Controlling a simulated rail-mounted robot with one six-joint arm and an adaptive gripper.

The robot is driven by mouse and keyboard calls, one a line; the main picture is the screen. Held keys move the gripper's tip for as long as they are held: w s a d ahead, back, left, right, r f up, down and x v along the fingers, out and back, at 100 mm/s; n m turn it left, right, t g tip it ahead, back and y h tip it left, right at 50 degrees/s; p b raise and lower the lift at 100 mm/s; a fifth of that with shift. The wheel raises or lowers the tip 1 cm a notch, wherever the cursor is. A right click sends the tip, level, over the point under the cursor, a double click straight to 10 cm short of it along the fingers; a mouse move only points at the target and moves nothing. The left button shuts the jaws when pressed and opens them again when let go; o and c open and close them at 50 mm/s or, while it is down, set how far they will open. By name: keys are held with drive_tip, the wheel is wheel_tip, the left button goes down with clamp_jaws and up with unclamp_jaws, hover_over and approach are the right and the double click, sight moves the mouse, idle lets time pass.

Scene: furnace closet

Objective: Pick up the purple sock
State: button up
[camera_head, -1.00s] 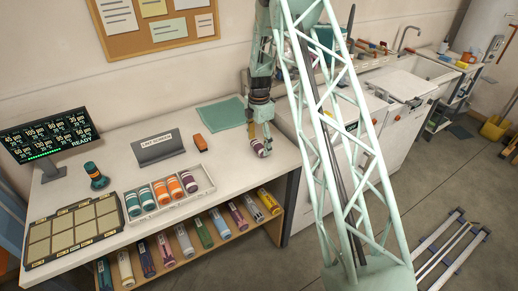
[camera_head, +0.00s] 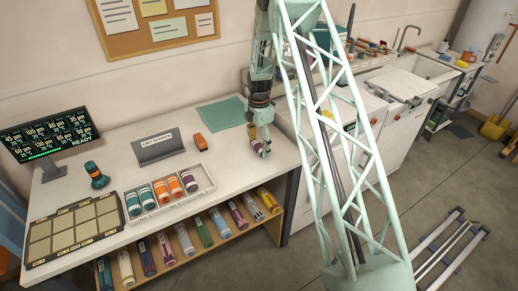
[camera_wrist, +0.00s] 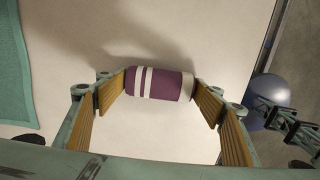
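The purple sock (camera_wrist: 160,84) is a rolled bundle with white bands and a pale right end. It lies on the white tabletop. In the wrist view it sits crosswise between the tips of my gripper (camera_wrist: 160,82), one finger close to each end. I cannot tell whether the fingers touch it. In the head view my gripper (camera_head: 259,145) points down at the right end of the table, with the sock (camera_head: 256,146) partly hidden behind its fingers. The fingers are spread apart, with no clear grip on the sock.
A white tray (camera_head: 175,206) holds several rolled bundles, one of them purple. A sign (camera_head: 158,148), an orange object (camera_head: 200,140) and a green mat (camera_head: 220,113) are left of my gripper. The table's right edge is close by. Several rolls fill the shelf below.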

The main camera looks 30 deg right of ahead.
sight(259, 144)
drive_tip(key=c, duration=0.5)
drive_tip(key=shift+o, duration=0.2)
drive_tip(key=shift+r, duration=0.1)
drive_tip(key=shift+r+b, duration=0.35)
drive_tip(key=shift+r, duration=1.25)
drive_tip(key=s+a, duration=0.1)
drive_tip(key=s, duration=0.4)
drive_tip(key=s+a+r+b, duration=0.1)
drive_tip(key=s+a, duration=0.1)
drive_tip(key=s, duration=0.3)
drive_tip(key=s+a+b, duration=0.1)
drive_tip(key=s, duration=0.4)
drive_tip(key=shift+s+a+r, duration=0.2)
drive_tip(key=shift+r, duration=0.1)
drive_tip(key=shift+r, duration=0.1)
drive_tip(key=shift+r+p, duration=0.95)
drive_tip(key=shift+r, duration=1.95)
